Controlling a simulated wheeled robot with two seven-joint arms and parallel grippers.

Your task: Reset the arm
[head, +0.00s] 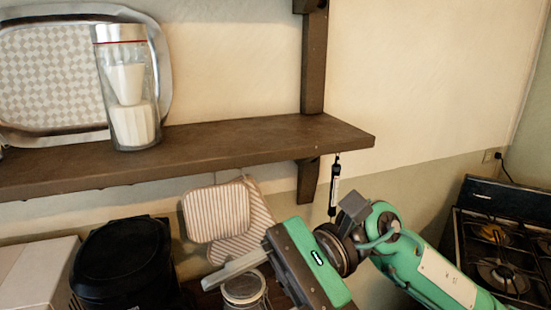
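My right arm, green and black, comes in from the lower right. My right gripper (235,270) is in front of the area below the shelf, its light grey finger pointing left. Only one finger shows clearly, and the lower part of the gripper is cut off by the bottom edge, so its opening cannot be told. No held thing is visible in it. The finger overlaps the top of a glass jar (243,290) in the picture; whether they touch cannot be told. My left gripper is not in view.
A dark wooden wall shelf (230,140) holds a clear canister (127,90) and a silver tray (50,75). Below are a black lidded container (122,255), a pale box (35,275) and striped mitts (217,212). A black tool (334,188) hangs under the shelf; a stove (500,240) stands right.

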